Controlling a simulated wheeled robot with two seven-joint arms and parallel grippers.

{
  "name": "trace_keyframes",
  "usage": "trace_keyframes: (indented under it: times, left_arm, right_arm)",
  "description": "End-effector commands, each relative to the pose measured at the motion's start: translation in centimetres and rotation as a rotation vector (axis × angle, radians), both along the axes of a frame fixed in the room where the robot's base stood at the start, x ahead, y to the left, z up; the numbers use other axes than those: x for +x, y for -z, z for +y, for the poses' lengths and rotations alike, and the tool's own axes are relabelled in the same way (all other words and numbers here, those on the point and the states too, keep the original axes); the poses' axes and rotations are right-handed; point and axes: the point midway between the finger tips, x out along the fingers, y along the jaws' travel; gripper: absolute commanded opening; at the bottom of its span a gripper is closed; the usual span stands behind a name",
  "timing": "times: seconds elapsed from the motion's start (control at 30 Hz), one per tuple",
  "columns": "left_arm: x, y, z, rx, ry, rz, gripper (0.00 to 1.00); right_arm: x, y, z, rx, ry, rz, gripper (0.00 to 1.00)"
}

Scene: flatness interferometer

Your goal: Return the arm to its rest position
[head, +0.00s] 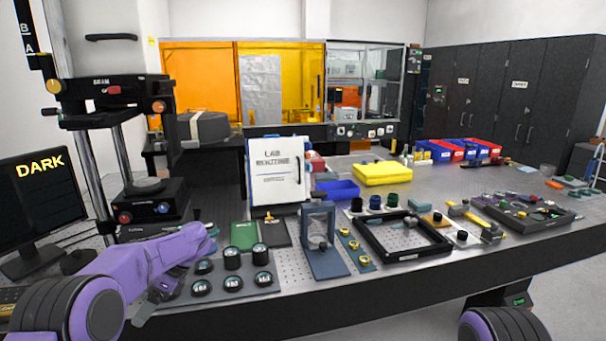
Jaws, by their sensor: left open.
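My left arm (140,262), purple with dark joints, comes in from the lower left and reaches over the near left edge of the bench (380,285). My left gripper (158,292) hangs folded below the wrist, in front of the grey tray of black round pieces (232,284). It is open, and nothing shows between its fingers, which are small and partly covered by the arm. Of my right arm, only a purple and black rounded part (503,325) shows at the bottom right edge. My right gripper is out of view.
A monitor reading DARK (40,190) and a tall black column instrument (140,200) stand at the left. A blue stand (322,255), a black square frame (400,240) and a yellow block (382,174) occupy the bench. Open floor shows at the lower right.

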Motion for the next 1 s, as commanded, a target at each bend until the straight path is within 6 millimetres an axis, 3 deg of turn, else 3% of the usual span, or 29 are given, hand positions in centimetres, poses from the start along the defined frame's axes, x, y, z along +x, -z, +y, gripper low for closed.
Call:
trace_keyframes:
  times: [0.17,0.27,0.37,0.5,0.63,0.67,0.8,0.9,1.0]
  left_arm:
    - [-2.8,5.2,2.8,0.137,0.335,0.331,0.84]
    - [-4.8,8.7,4.4,0.215,0.618,0.622,0.84]
    - [-7.4,13.5,5.3,0.275,1.006,1.033,0.84]
    - [-13.3,21.9,3.4,0.288,1.675,1.708,0.84]
    - [-20.5,27.6,0.0,0.264,2.203,2.142,0.84]
    - [-22.4,28.6,-0.8,-0.247,-2.207,-2.111,0.84]
    - [-30.9,31.3,-4.3,-0.176,-1.908,-1.665,0.84]
    - [-35.4,31.7,-6.1,-0.164,-1.778,-1.452,0.84]
    - [-37.9,31.6,-7.0,-0.164,-1.710,-1.338,0.84]
  right_arm:
    - [0.0,0.9,0.0,0.001,0.000,0.001,0.43]
    - [0.0,1.6,0.0,0.001,0.000,0.001,0.43]
    - [0.0,2.4,0.0,0.001,0.000,0.001,0.43]
    - [0.0,3.6,0.0,0.001,0.000,0.001,0.43]
    - [0.0,4.3,0.0,0.001,0.000,0.001,0.43]
    - [-0.1,4.4,0.0,0.001,0.000,0.001,0.43]
    - [0.0,5.0,0.0,0.001,0.000,0.001,0.43]
    - [0.0,5.2,0.0,0.001,0.000,0.001,0.43]
    - [-0.1,5.3,0.0,0.001,0.000,0.001,0.43]
